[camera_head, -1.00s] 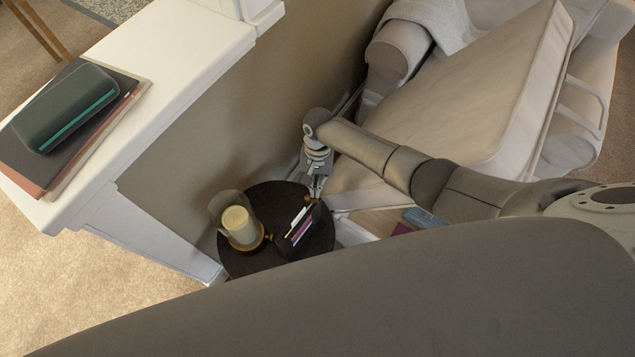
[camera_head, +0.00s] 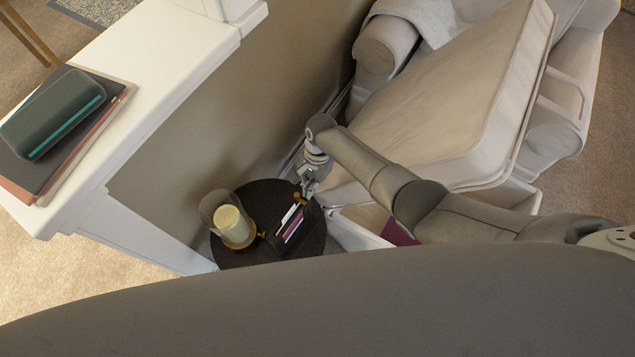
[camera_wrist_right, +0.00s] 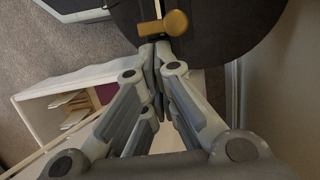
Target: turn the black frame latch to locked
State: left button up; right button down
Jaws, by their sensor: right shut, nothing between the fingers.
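The black frame (camera_head: 291,229) stands on a round black table, with light and purple pieces showing in it. A brass knob (camera_head: 297,196) shows at its upper end; a brass knob (camera_wrist_right: 176,22) also shows in the right wrist view. Which way the latch is turned I cannot tell. My right gripper (camera_head: 305,192) is beside the knob at the frame's upper end. In the right wrist view its fingertips (camera_wrist_right: 156,50) are together, just below the knob and empty. Whether they touch it I cannot tell. My left gripper is not in view.
A glass lantern with a pale candle (camera_head: 233,226) stands on the round table (camera_head: 258,192), left of the frame. A white ledge (camera_head: 165,62) with books and a green case is at the left.

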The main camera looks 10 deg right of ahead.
jog(key=shift+s+r+m+p, duration=0.1)
jog(key=shift+s+m+p, duration=0.05)
jog(key=shift+m+p, duration=0.2)
jog(key=shift+a, duration=0.1)
dwell(0.4)
jog(key=b+v, duration=0.1)
jog(key=v, duration=1)
jog(key=shift+w+a+r, duration=0.35)
jog(key=shift+r, duration=0.05)
